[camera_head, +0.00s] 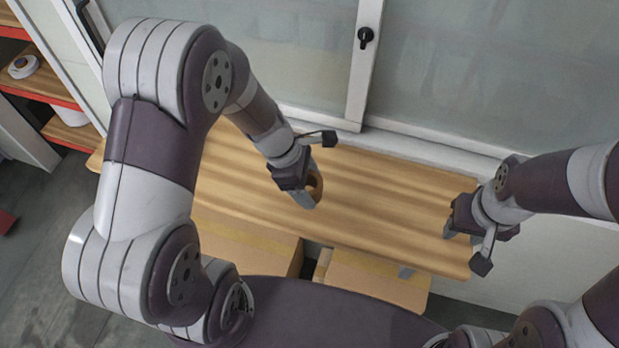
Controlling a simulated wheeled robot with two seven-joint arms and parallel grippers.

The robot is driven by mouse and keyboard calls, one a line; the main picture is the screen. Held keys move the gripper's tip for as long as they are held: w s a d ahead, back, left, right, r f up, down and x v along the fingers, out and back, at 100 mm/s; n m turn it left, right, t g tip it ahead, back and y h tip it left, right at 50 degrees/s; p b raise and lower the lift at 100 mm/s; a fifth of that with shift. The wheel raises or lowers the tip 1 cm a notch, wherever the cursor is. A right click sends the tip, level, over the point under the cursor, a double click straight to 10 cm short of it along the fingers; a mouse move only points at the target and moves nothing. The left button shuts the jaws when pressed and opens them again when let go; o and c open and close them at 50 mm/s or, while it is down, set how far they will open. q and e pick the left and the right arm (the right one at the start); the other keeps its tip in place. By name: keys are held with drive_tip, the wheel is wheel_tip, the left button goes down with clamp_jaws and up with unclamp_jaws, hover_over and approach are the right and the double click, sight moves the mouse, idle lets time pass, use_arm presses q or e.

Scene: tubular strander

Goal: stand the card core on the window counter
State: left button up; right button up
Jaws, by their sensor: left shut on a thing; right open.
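The card core (318,186) is a short brown tube with a dark opening. My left gripper (308,194) is shut on it, and its fingers cover part of the core. The core shows over the middle of the wooden window counter (375,203); I cannot tell whether it touches the top. My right gripper (459,229) is open and empty at the right end of the counter.
The window (480,70) with its black handle (366,36) runs behind the counter. Cardboard boxes (250,243) stand below the counter. An orange-edged shelf (42,78) is at the far left. The counter between my grippers is clear.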

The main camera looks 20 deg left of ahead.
sight(316, 186)
use_arm(q)
drive_tip(key=w, duration=0.1)
drive_tip(key=w+f, duration=0.2)
drive_tip(key=shift+w+d, duration=0.35)
drive_tip(key=shift+w, duration=0.05)
wheel_tip(316, 186, down, 4)
drive_tip(key=shift+r+p, duration=0.1)
drive_tip(key=shift+p, duration=0.2)
drive_tip(key=shift+s, duration=0.15)
drive_tip(key=shift+w+f, duration=0.2)
drive_tip(key=shift+f, duration=0.15)
drive_tip(key=o, duration=1.1)
drive_tip(key=shift+c, duration=0.2)
drive_tip(key=shift+s+r, duration=0.1)
use_arm(e)
drive_tip(key=shift+w+r, duration=0.2)
drive_tip(key=shift+w, duration=0.25)
use_arm(q)
drive_tip(key=shift+r, duration=0.1)
use_arm(e)
drive_tip(key=shift+r, duration=0.1)
